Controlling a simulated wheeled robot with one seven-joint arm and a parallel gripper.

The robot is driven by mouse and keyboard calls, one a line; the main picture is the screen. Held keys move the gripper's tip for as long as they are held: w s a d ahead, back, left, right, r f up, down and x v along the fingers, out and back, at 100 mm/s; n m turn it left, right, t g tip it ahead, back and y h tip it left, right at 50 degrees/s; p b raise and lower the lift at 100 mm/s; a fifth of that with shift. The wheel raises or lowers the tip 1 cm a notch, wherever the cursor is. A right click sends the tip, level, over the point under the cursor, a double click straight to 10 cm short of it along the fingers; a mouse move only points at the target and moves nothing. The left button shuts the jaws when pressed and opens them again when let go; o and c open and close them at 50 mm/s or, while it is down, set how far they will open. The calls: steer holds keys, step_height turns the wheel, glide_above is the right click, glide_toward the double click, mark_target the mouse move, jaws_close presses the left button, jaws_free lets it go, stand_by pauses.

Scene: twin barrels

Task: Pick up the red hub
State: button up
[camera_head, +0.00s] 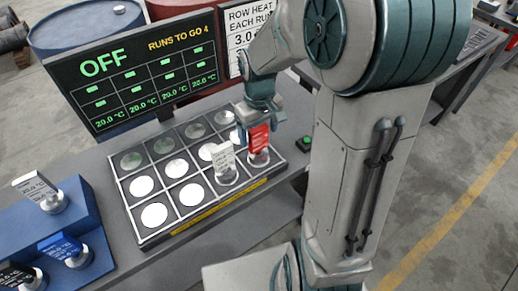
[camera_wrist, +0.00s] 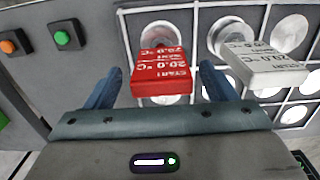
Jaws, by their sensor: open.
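The red hub (camera_head: 259,139) has a red label block on a silver base and stands in a right-hand cell of the grid tray (camera_head: 158,238). In the wrist view the red hub (camera_wrist: 161,74) lies between the two open fingers of my gripper (camera_wrist: 160,72), with a gap on each side. In the head view my gripper (camera_head: 259,118) is right at the hub, partly in front of its top. I cannot tell if the fingers are level with it. A white hub (camera_head: 225,166) stands in a nearby cell; it also shows in the wrist view (camera_wrist: 262,66), right of the right finger.
A blue stepped stand (camera_head: 85,205) at left holds white, blue and black hubs. A monitor (camera_head: 140,75) reading OFF stands behind the tray. A green button (camera_wrist: 62,37) and an orange button (camera_wrist: 8,46) sit beside the tray. Barrels (camera_head: 85,25) stand at the back.

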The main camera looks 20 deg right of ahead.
mark_target(258, 140)
step_height(258, 140, down, 4)
steer(key=shift+f, duration=0.1)
steer(key=c, duration=1.7)
steer(key=shift+a, duration=0.1)
